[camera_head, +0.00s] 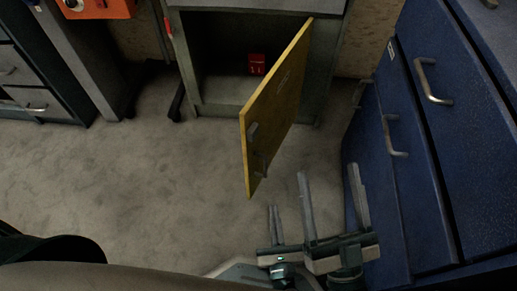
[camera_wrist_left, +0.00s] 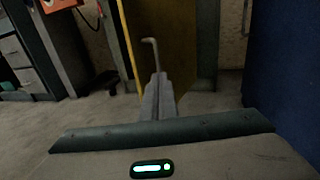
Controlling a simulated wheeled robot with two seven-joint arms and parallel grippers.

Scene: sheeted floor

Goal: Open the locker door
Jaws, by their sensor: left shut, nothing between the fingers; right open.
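The locker door (camera_head: 277,105) is a yellow panel standing ajar, swung out from the grey locker (camera_head: 215,108). Its hinge side appears to be at the right, and the dark interior shows. A handle (camera_head: 262,160) sits on the door's face; a bent metal handle (camera_wrist_left: 151,52) also shows in the left wrist view, just beyond my fingertips. My left gripper (camera_head: 274,212) is shut and empty, below the door's near edge; its closed fingers (camera_wrist_left: 156,90) point toward the door (camera_wrist_left: 132,50). Whether they touch it I cannot tell. My right gripper (camera_head: 330,180) is open and empty, right of the left one.
A red box (camera_head: 257,64) with white marks sits inside the locker. A blue drawer cabinet (camera_head: 420,150) with metal handles stands close at the right of my grippers. Grey drawers (camera_head: 25,85) and an orange box (camera_head: 95,8) are at the left. The carpet (camera_head: 150,165) at centre-left is clear.

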